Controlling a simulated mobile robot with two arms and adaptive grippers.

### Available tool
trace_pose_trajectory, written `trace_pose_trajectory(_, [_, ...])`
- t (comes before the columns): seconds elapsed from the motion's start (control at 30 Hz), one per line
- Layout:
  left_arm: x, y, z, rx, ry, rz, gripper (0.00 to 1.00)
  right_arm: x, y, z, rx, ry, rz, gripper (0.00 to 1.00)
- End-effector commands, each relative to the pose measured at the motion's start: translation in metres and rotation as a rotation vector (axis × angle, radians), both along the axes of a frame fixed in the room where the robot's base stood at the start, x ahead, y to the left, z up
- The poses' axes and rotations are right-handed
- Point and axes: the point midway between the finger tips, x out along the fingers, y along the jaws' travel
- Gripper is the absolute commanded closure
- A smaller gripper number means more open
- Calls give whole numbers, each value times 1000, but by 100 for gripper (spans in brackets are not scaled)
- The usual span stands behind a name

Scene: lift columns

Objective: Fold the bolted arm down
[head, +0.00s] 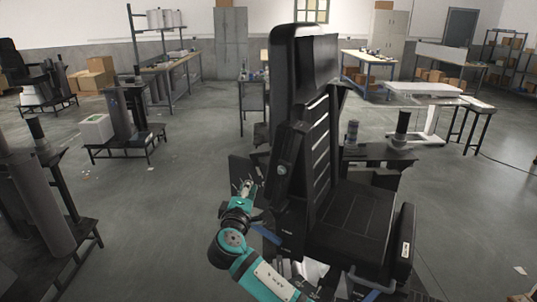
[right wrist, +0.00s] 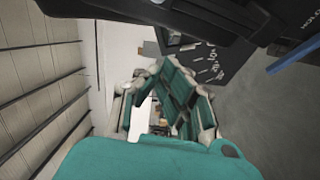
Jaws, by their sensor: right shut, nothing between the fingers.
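A black lift chair stands in the middle of the head view, with a tall backrest (head: 303,60) and a padded seat (head: 352,222). Its near-side arm (head: 290,150) stands upright along the backrest, with a round bolt head (head: 282,169) on its side. The other arm (head: 404,245) lies level at the seat's right. My right gripper (head: 247,187) is shut and empty, left of and a little below the upright arm, apart from it. In the right wrist view its fingers (right wrist: 168,82) sit below a dark padded part (right wrist: 175,14). My left gripper is out of view.
A blue lever (head: 266,233) is beside the seat base. A stand (head: 122,135) is at left, a side table (head: 378,152) behind the seat.

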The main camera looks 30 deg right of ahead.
Motion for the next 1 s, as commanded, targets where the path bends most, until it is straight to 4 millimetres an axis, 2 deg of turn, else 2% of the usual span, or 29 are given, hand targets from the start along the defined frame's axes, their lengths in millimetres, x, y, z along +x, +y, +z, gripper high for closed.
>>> trace_pose_trajectory(0.03, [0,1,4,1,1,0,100,-2,-1,19,-11,-25,-12,100])
trace_pose_trajectory(0.17, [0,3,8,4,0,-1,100,-2,-5,36,-25,-49,-30,100])
trace_pose_trajectory(0.33, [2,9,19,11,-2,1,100,14,-22,41,-28,-49,-32,100])
trace_pose_trajectory(0.73, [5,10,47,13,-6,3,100,70,-73,44,-25,-47,-31,100])
trace_pose_trajectory(0.8, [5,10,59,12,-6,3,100,56,-78,42,-25,-46,-29,100])
trace_pose_trajectory(1.0, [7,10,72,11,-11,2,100,38,-86,35,-24,-47,-28,100])
